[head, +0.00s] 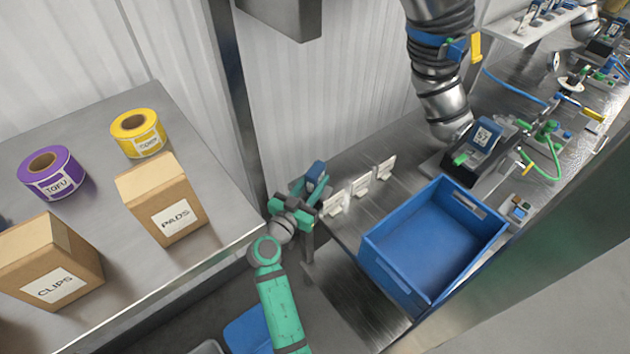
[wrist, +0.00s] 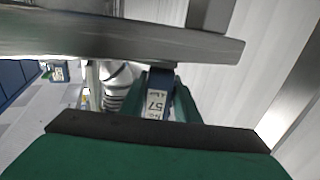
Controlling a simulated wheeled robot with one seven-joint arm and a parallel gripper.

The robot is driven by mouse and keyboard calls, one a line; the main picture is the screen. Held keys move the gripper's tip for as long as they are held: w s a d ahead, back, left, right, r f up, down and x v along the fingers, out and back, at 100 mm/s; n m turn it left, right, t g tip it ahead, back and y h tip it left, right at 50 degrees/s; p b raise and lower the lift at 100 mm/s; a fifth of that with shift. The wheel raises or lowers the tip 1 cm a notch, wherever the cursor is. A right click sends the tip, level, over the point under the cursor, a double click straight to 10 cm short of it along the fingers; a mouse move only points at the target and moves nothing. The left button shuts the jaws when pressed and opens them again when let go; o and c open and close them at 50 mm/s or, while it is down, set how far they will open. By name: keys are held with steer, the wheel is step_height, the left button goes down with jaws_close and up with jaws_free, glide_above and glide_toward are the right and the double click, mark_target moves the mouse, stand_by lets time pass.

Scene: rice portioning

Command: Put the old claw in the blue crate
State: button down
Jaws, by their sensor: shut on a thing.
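My green gripper (head: 298,200) is shut on a small blue and dark claw (head: 316,177), held up at the left end of the steel bench. In the wrist view the claw (wrist: 157,98) sits between the green fingers, with a white label reading 57. The blue crate (head: 425,248) stands on the bench to the right of my gripper. Its floor looks bare. The claw is outside the crate, to its left. My gripper's far finger is partly hidden in the head view.
White upright holders (head: 362,186) stand on the bench between my gripper and the crate. A steel table (head: 110,270) with boxes and label rolls is at left.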

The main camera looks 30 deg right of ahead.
steer(key=c, duration=1.4)
jaws_free()
steer(key=shift+f, duration=0.1)
steer(key=shift+o, duration=0.2)
